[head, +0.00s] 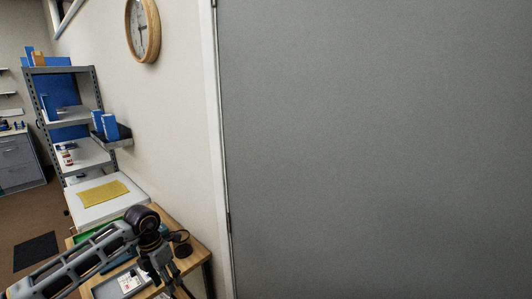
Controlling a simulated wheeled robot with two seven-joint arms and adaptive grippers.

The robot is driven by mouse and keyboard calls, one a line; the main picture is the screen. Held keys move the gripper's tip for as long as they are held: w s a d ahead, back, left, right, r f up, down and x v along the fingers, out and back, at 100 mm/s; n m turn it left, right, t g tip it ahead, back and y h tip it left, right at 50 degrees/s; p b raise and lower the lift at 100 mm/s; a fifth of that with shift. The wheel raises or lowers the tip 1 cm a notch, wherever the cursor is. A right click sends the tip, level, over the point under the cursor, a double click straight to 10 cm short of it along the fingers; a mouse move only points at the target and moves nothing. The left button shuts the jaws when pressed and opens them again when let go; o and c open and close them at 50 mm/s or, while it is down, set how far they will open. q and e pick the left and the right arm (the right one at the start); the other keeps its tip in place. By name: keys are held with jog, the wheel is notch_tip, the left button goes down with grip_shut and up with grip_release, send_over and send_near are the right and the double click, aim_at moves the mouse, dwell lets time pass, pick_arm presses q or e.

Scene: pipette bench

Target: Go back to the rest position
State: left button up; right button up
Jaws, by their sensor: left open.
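My left arm comes in from the lower left. Its left gripper (168,282) points down over the wooden bench (198,261), near the bench's right side. The gripper is open, and I see nothing held between its fingers. The fingertips are small and dark here, so their exact height above the bench is hard to tell. My right gripper is out of view.
A grey tray (104,289) with a white item and a dark round object (183,250) are close to the gripper. A yellow cloth (103,193) lies on a white surface behind. A metal shelf (90,90) stands beyond. A grey door (375,150) fills the right.

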pick_arm(q)
jog(key=w+d+f+n+t+h, duration=0.35)
jog(key=d+f+n+h, duration=0.45)
jog(key=d+f+h, duration=0.55)
jog(key=s+a+f+n+t+y, duration=0.1)
jog(key=a+f+n+t+y, duration=0.25)
jog(key=f+n, duration=0.55)
jog(key=s+a+f+n+t+y, duration=0.1)
jog(key=a+f+n+t+y, duration=0.3)
jog(key=f+n, duration=0.55)
jog(key=s+a+f+n+g+y, duration=0.35)
jog(key=s+f+n+y, duration=0.3)
jog(key=s+f, duration=1.45)
jog(key=s+d+f+n+g, duration=0.1)
jog(key=s+f+n+g, duration=0.1)
jog(key=s, duration=1.2)
jog(key=s+f+n+g, duration=0.3)
jog(key=s+f, duration=0.4)
jog(key=s, duration=0.7)
jog(key=shift+s+d+n+g+y, duration=0.35)
jog(key=shift+d+g+y, duration=0.1)
jog(key=shift+g, duration=0.3)
jog(key=shift+f, duration=0.1)
